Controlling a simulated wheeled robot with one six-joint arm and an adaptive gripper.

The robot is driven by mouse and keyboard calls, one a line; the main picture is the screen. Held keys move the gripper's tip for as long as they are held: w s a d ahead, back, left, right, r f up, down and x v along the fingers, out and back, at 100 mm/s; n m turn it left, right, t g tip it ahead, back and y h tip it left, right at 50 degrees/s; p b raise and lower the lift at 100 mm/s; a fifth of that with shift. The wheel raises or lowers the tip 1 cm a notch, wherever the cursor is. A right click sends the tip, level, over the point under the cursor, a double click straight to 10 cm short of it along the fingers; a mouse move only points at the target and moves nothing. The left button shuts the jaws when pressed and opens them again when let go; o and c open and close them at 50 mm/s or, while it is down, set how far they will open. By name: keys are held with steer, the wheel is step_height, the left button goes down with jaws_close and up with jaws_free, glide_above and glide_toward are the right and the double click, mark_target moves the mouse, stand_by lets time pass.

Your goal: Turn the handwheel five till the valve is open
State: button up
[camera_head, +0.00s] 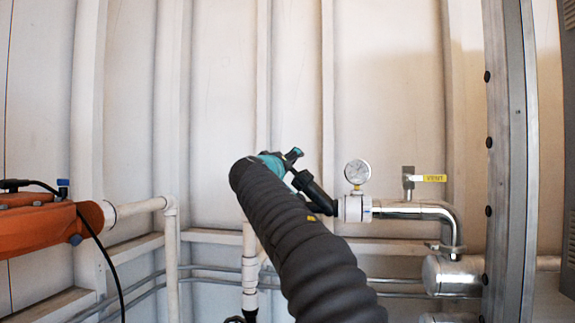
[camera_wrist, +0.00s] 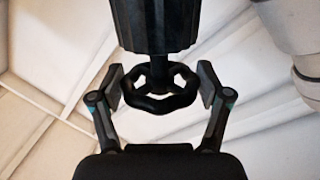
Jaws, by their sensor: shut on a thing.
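The black handwheel (camera_wrist: 160,104) with a wavy rim shows in the middle of the wrist view, below a dark ribbed cylinder (camera_wrist: 155,25). My gripper (camera_wrist: 161,86) has one finger pad on each side of the wheel and is shut on its rim. A thin gap seems to show beside the pads, so the exact contact is hard to see. In the head view my arm reaches up to the middle, and my gripper's dark end is near the white pipe fitting (camera_head: 352,208). I cannot make out the handwheel there.
A round pressure gauge (camera_head: 357,172) stands on the pipe right of my gripper. A yellow VENT lever (camera_head: 429,178) and a chrome elbow pipe (camera_head: 445,222) are farther right. An orange unit (camera_head: 45,225) is at the left. A metal post (camera_head: 510,160) stands at the right.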

steer(key=shift+n+g+y, duration=0.9)
steer(key=shift+n+y, duration=0.5)
steer(key=shift+y, duration=0.9)
steer(key=shift+f+n+g+y, duration=0.15)
steer(key=shift+n+g+y, duration=0.6)
steer(key=shift+y, duration=0.45)
steer(key=o, duration=0.8)
steer(key=shift+s, duration=0.1)
steer(key=shift+s+r, duration=0.45)
steer(key=shift+s, duration=0.3)
steer(key=v, duration=1)
steer(key=shift+s, duration=0.1)
